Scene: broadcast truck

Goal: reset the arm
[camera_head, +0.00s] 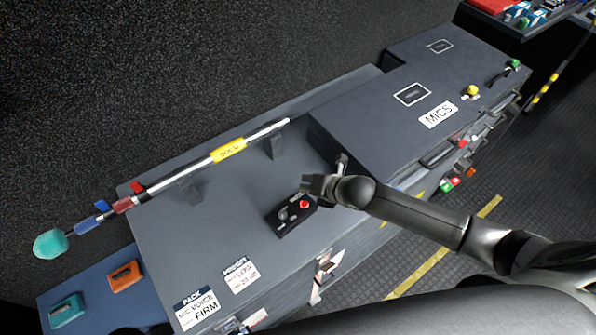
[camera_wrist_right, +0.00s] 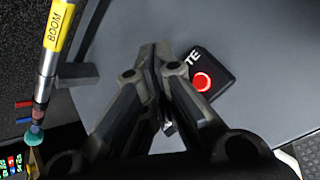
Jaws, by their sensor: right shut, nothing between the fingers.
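My right gripper (camera_head: 322,185) comes in from the right in the head view, over the grey case top (camera_head: 190,245). It is shut and empty. Its fingertips are beside a small black box (camera_head: 290,216) with a red button (camera_head: 304,204). In the right wrist view, the closed fingers (camera_wrist_right: 152,62) point at the case top, left of the red button (camera_wrist_right: 202,82), and partly cover the black box. I cannot tell whether the fingers touch the box. My left gripper is not in view.
A boom pole (camera_head: 228,150) with a teal tip lies on holders along the back. A raised dark case marked MICS (camera_head: 370,105) stands right of the gripper. Orange (camera_head: 125,276) and teal (camera_head: 66,310) items lie on a blue surface at lower left. Labels (camera_head: 196,308) lie at the front.

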